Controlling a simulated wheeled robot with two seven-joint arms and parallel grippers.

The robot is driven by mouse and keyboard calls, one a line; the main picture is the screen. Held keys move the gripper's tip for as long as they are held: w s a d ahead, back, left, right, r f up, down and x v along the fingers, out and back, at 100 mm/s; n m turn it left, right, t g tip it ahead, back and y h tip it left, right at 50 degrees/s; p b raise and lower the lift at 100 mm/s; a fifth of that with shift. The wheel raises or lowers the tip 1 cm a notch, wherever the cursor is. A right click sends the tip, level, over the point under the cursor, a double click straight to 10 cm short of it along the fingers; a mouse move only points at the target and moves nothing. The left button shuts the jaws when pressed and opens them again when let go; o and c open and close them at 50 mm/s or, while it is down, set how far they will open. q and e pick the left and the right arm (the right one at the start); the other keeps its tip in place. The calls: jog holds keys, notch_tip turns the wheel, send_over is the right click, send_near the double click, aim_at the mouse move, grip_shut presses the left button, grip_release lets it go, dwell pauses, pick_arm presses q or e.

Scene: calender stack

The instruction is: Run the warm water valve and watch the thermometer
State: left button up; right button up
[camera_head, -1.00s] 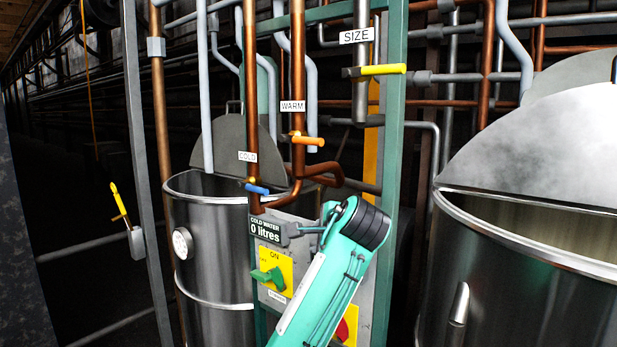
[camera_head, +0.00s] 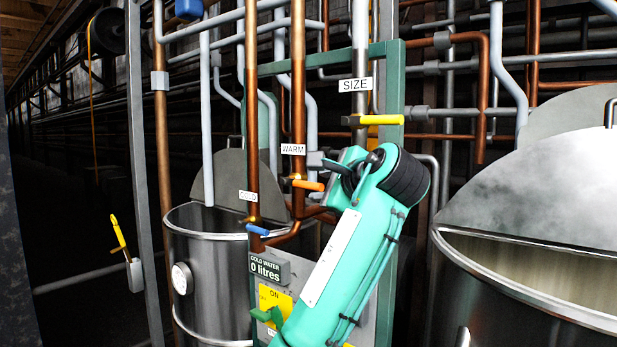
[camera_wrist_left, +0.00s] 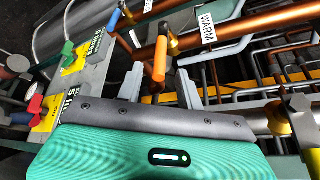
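The warm water valve has an orange lever (camera_head: 308,185) on a copper pipe under the WARM label (camera_head: 293,149). My left gripper (camera_head: 318,162) is at that valve, partly hidden behind my wrist in the head view. In the left wrist view, my left gripper (camera_wrist_left: 158,88) is open, and the orange lever (camera_wrist_left: 160,58) points in between its two fingers. I cannot tell whether they touch. The thermometer, a round white dial (camera_head: 182,278), sits on the front of the left steel tank (camera_head: 205,252); its reading is too small to make out. My right gripper is not in view.
A blue lever (camera_head: 257,229) is on the COLD pipe, close left of the warm one. A yellow lever (camera_head: 381,120) is under the SIZE label. The COLD WATER sign (camera_head: 268,268) reads 0 litres, above a green switch (camera_head: 267,314). A large steel tank (camera_head: 535,275) stands at right.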

aim_at(309, 187)
pick_arm(q)
jog(key=p+x, duration=0.2)
jog(key=x, duration=0.4)
jog(key=shift+w+a+f+p, duration=0.1)
jog(key=shift+w+a+p, duration=0.1)
jog(key=shift+w+p, duration=0.1)
grip_shut()
